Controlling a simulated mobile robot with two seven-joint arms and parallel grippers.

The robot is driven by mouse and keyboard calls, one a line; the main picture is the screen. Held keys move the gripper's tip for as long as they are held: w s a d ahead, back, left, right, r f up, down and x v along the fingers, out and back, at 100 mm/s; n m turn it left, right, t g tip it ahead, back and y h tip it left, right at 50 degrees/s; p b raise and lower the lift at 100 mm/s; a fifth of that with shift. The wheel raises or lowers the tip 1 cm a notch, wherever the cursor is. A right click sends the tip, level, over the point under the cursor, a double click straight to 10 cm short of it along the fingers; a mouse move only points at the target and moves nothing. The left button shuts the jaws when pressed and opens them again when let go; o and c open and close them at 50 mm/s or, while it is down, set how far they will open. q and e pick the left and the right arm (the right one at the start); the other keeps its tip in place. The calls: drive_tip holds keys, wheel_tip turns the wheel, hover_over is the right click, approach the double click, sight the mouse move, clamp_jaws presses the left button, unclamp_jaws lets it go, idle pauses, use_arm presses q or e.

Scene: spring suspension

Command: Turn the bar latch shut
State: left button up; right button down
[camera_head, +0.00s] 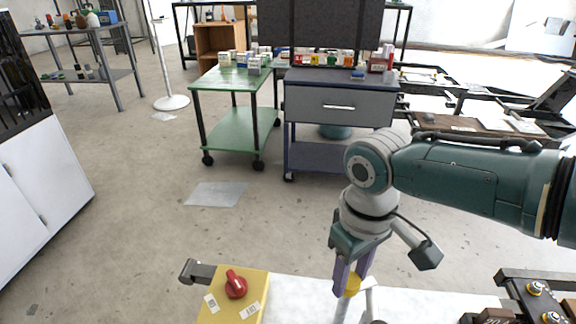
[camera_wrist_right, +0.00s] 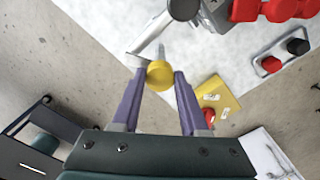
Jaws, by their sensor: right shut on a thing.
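My right gripper (camera_head: 352,284) points down over the white table, its purple fingers on either side of a yellow round knob (camera_head: 352,286). In the right wrist view the gripper (camera_wrist_right: 160,76) is shut on this knob (camera_wrist_right: 160,74), which is at the end of a short grey rod. My left gripper is not in view.
A yellow box (camera_head: 250,285) with a red knob (camera_head: 235,286) stands left of the gripper. Dark hardware (camera_head: 535,290) lies at the lower right. Red and black parts (camera_wrist_right: 285,55) are on the white surface (camera_wrist_right: 240,60). Carts stand farther back.

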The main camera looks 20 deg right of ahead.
sight(350, 279)
drive_tip(key=m+p, duration=0.1)
drive_tip(key=m, duration=0.4)
drive_tip(key=shift+p, duration=0.3)
idle(0.4)
drive_tip(key=shift+c, duration=2.2)
unclamp_jaws()
wheel_tip(350, 279, up, 10)
drive_tip(key=p, duration=0.6)
drive_tip(key=shift+a, duration=0.1)
